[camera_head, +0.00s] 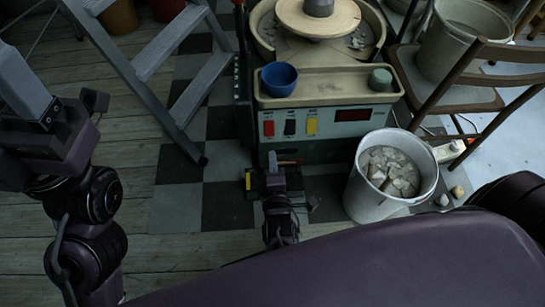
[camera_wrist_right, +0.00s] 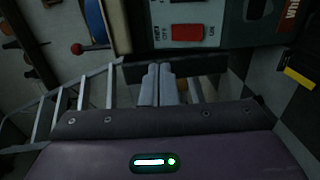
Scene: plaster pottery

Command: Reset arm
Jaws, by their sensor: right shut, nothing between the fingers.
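My right gripper (camera_head: 275,182) is low in front of the pottery wheel's control panel in the head view, with its fingers together and empty. In the right wrist view, its two grey fingers (camera_wrist_right: 157,84) lie side by side with nothing between them. My left arm comes in at the left edge of the head view, raised over the floor. The grey end of my left gripper (camera_head: 22,88) shows there from the side, partly cut off, so its opening cannot be made out.
The pottery wheel (camera_head: 325,90) carries a blue bowl (camera_head: 279,79) on its tray. A bucket of plaster pieces (camera_head: 375,205) stands right of my right gripper. A grey stepladder (camera_head: 150,85) stands at left, a wooden chair (camera_head: 455,100) at right. Floor between ladder and wheel is clear.

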